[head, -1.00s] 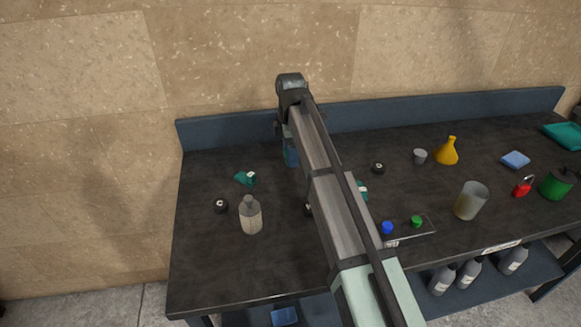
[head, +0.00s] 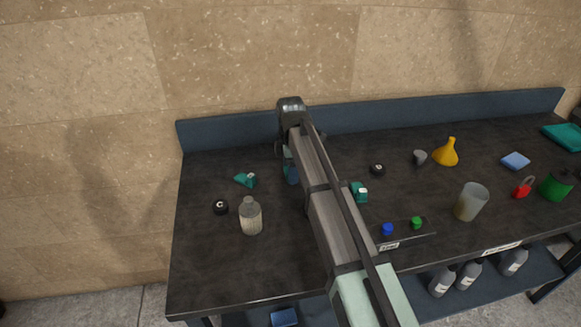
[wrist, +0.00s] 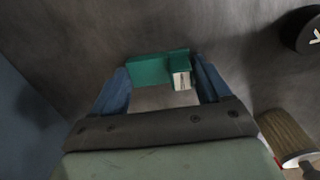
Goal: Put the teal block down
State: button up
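The teal block (wrist: 150,69) sits between the two blue fingers of my gripper (wrist: 163,84) in the wrist view, with a small pale-faced part (wrist: 181,78) at its right end. The fingers meet its two ends, so my gripper is shut on it. It is over the dark tabletop; I cannot tell whether it touches the surface. In the head view my gripper (head: 290,173) is low near the back of the bench, and the arm hides most of what it holds. Two other teal pieces lie on the bench, one to the left (head: 245,179) and one to the right (head: 360,191).
A bottle (head: 250,215) and a black round knob (head: 220,207) stand left of my arm. A black disc (wrist: 306,30) shows in the wrist view. The blue backboard (head: 225,132) runs close behind my gripper. A small tray (head: 408,237) with blue and green knobs lies to the right.

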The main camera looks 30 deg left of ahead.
jog(key=o, duration=0.4)
jog(key=shift+r, duration=0.1)
notch_tip(320, 180, up, 12)
dwell(0.6)
